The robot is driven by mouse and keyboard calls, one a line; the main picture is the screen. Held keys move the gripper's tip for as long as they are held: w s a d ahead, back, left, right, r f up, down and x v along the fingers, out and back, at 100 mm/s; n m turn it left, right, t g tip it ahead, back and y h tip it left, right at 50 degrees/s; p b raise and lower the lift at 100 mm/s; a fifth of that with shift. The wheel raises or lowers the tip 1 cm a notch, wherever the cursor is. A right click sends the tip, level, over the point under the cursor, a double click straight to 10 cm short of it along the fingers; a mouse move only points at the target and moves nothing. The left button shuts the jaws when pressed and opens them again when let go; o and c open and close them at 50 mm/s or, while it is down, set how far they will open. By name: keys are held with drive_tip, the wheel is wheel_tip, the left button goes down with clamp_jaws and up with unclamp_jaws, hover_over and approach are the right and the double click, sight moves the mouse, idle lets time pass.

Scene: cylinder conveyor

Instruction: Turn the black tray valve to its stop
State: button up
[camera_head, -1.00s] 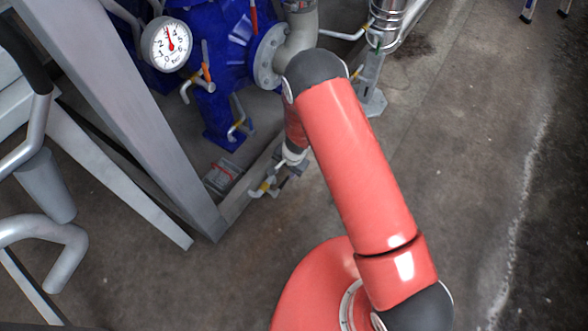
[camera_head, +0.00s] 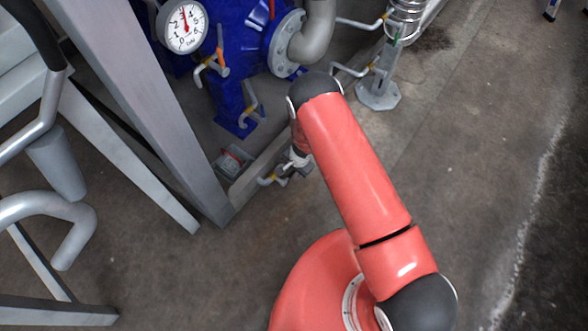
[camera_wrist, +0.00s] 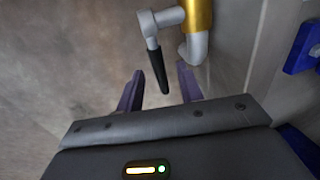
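The valve's black lever handle (camera_wrist: 158,66) shows in the wrist view, hanging from a grey elbow arm beside a pipe with a yellow collar (camera_wrist: 198,16). My gripper (camera_wrist: 159,70) is open, one dark finger on each side of the handle in the picture. The handle's free end reaches down between the fingers, and no contact shows. I cannot tell the exact depth. In the head view my gripper (camera_head: 297,164) is low by a small pipe fitting with a yellow collar (camera_head: 267,180). The black handle cannot be made out there.
A pressure gauge (camera_head: 182,27) and blue machine (camera_head: 236,60) stand behind. A grey slanted frame beam (camera_head: 140,100) is left of my arm. A grey footed post (camera_head: 380,92) stands to the right. Bare floor (camera_head: 480,180) lies right of my arm.

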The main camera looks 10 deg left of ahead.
clamp_jaws()
